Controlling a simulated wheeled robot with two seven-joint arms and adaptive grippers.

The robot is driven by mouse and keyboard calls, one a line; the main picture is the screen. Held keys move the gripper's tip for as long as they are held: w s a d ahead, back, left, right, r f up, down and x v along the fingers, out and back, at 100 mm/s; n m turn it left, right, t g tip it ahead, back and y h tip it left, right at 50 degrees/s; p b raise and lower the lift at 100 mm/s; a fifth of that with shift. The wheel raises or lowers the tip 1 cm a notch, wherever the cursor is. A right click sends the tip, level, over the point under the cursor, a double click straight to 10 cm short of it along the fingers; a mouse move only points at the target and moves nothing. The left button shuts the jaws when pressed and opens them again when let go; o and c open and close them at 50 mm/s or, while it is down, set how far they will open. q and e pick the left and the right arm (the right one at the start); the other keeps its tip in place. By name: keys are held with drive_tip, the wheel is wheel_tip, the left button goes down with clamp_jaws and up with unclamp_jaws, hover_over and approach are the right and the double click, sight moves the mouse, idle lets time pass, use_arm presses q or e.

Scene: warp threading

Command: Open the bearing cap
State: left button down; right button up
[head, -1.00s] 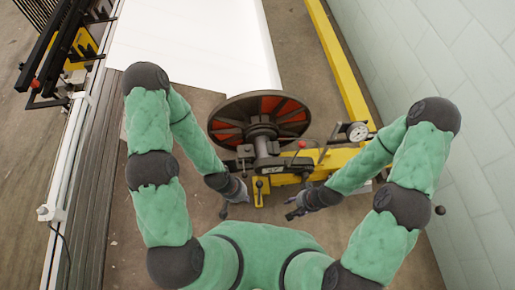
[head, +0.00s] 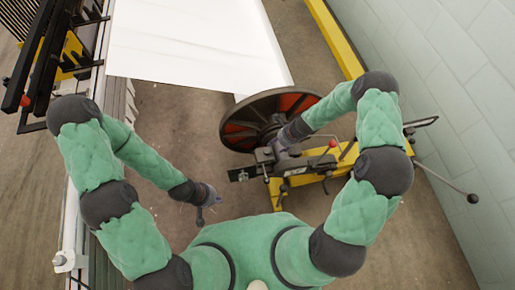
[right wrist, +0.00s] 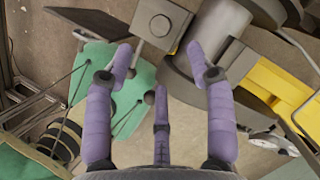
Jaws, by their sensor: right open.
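The bearing cap seems to be part of the dark metal bearing assembly (head: 264,156) at the hub of the big black-and-red wheel (head: 240,133). I cannot pick out its outline in the head view. My right gripper (head: 279,145) is over this assembly and partly hides it. In the right wrist view its purple fingers (right wrist: 160,70) are spread open with nothing between the tips. A metal block with a round boss (right wrist: 160,24) and a grey shaft (right wrist: 212,32) lie just beyond them; contact cannot be judged. My left gripper (head: 208,203) hangs left of the stand, away from the bearing.
A yellow stand (head: 310,180) with a red-knobbed lever (head: 332,143) is right of the wheel. A long rod with a dark ball (head: 472,198) reaches toward the right wall. White cloth (head: 195,45) lies behind. The floor between left gripper and wheel is clear.

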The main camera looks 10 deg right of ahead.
sight(268, 150)
drive_tip(key=b+x, duration=0.4)
drive_tip(key=x, duration=0.6)
drive_tip(key=shift+f+b, duration=0.3)
drive_tip(key=shift+b, duration=0.1)
drive_tip(key=shift+w+d+r, duration=0.1)
clamp_jaws()
